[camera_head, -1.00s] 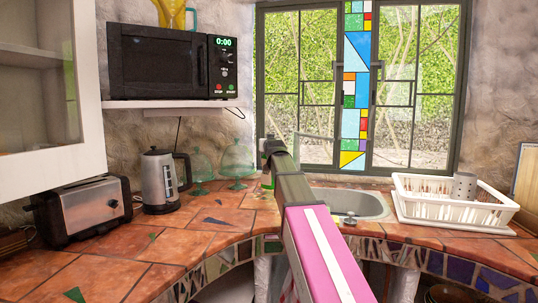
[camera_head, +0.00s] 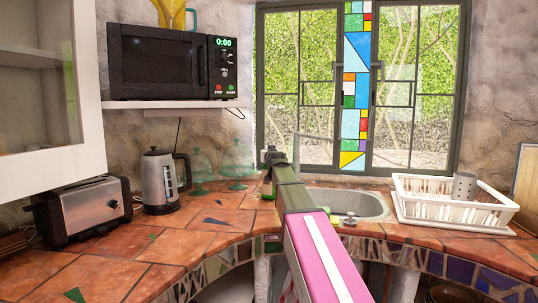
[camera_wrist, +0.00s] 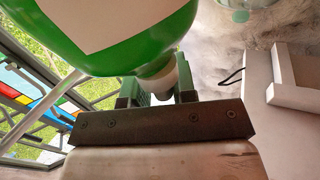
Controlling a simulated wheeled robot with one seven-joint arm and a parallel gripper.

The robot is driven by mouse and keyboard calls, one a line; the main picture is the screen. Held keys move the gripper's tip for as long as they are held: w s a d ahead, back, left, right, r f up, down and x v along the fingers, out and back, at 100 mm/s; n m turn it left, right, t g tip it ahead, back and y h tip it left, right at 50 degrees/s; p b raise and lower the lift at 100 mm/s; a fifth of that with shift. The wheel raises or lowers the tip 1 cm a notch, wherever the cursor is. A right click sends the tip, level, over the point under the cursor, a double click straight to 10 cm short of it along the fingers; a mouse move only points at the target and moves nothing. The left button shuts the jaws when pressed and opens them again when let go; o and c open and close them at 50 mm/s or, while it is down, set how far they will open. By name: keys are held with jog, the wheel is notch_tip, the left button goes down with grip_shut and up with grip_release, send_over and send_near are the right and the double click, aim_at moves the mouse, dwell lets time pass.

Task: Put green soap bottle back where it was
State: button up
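The green soap bottle (camera_wrist: 130,35) fills the top of the wrist view, close to the camera, with a pale label on its side. Its narrow whitish neck end sits between the two fingers of my gripper (camera_wrist: 158,92), which is shut on it. In the head view my gripper (camera_head: 272,158) is over the counter just left of the sink. Only a small green part of the bottle shows below it there; the arm hides the rest. I cannot tell whether the bottle touches the counter.
The sink (camera_head: 365,204) is right of my gripper, with a white dish rack (camera_head: 455,215) farther right. Glass domes (camera_head: 236,165), a kettle (camera_head: 159,182) and a toaster (camera_head: 85,210) stand to the left. The tiled counter (camera_head: 190,245) is clear in front of them.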

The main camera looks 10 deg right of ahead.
jog(key=shift+o, duration=0.9)
jog(key=shift+r, duration=0.1)
jog(key=s, duration=1.2)
jog(key=shift+s, duration=0.1)
